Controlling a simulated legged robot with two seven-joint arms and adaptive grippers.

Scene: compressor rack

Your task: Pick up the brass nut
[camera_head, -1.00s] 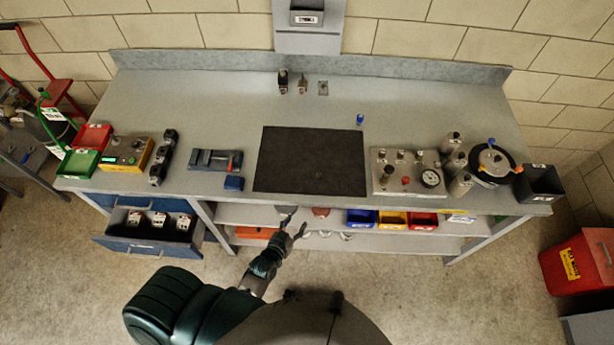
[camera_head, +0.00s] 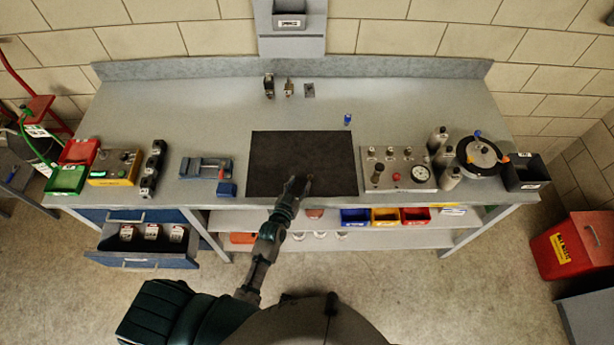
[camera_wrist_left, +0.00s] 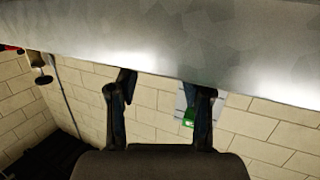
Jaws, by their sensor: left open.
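A tiny brownish spot, probably the brass nut (camera_head: 311,176), shows on the black mat (camera_head: 280,150) in the head view, right by the tip of my left gripper's right finger. It is too small to make out its shape. My left gripper (camera_head: 299,181) is open and empty over the front edge of the mat. Whether its fingertips touch the mat cannot be told. In the left wrist view the two spread fingers (camera_wrist_left: 162,85) have nothing between them, and no nut shows there. My right gripper is not in view.
A blue vise-like fixture (camera_head: 205,168) stands left of the mat, and a valve panel with a gauge (camera_head: 398,168) stands right of it. A small blue item (camera_head: 347,119) is behind the mat. An open drawer (camera_head: 150,240) juts out below left. The bench's rear middle is mostly clear.

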